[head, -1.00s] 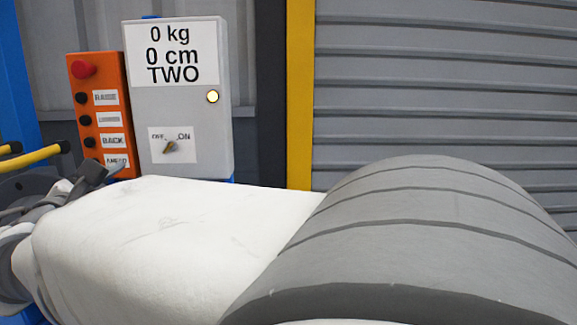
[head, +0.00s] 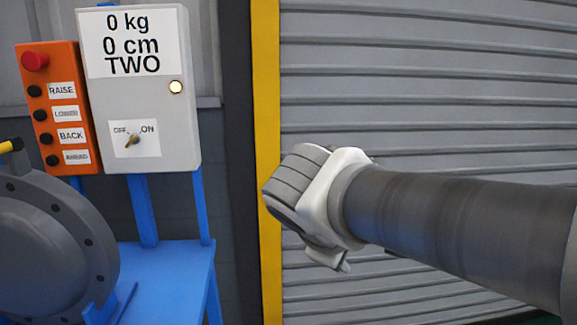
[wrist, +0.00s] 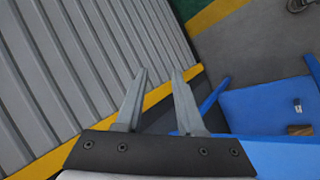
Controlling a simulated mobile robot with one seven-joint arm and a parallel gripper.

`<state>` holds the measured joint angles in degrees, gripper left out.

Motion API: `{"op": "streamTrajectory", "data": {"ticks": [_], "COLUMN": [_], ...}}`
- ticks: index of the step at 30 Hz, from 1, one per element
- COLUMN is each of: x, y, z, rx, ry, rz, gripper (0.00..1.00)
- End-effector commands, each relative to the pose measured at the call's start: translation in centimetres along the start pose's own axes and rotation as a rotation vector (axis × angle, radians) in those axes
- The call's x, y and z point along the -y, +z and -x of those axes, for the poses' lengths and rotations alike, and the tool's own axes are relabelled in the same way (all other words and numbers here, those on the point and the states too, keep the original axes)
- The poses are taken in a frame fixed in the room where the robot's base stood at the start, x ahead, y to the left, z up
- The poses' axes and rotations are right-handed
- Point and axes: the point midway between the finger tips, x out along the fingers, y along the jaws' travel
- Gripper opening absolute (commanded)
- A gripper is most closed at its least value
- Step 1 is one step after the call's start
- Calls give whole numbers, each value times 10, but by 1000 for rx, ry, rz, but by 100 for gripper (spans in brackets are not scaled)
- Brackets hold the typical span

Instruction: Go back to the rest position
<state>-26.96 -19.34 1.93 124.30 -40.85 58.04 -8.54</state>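My gripper shows in the wrist view (wrist: 158,78), with its two grey fingers apart and nothing between them. It hangs in free air, with the ribbed shutter to the left and a blue surface to the right beyond it. In the head view my arm reaches in from the right, in front of the grey shutter (head: 420,70). The fingers cannot be made out there. The arm is clear of the control box and touches nothing that I can see.
A grey control box (head: 180,130) displays "0 kg, 0 cm, TWO", with a lit lamp. An orange button panel (head: 47,130) stands beside it. A grey flanged shell (head: 40,260) is at lower left, by a blue stand (head: 175,270). A yellow post (head: 267,150) edges the shutter.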

Motion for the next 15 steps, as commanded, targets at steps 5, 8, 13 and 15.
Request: {"op": "streamTrajectory", "data": {"ticks": [5, 8, 13, 15], "x": [31, 51, 80, 90], "y": [64, 87, 110, 115], "z": [-4, -3, 1, 3], "rx": [17, 13, -11, -28], "ry": [-161, -237, -337, -370], "rz": [-362, -562, -878, -1001], "gripper": [38, 38, 38, 38]}}
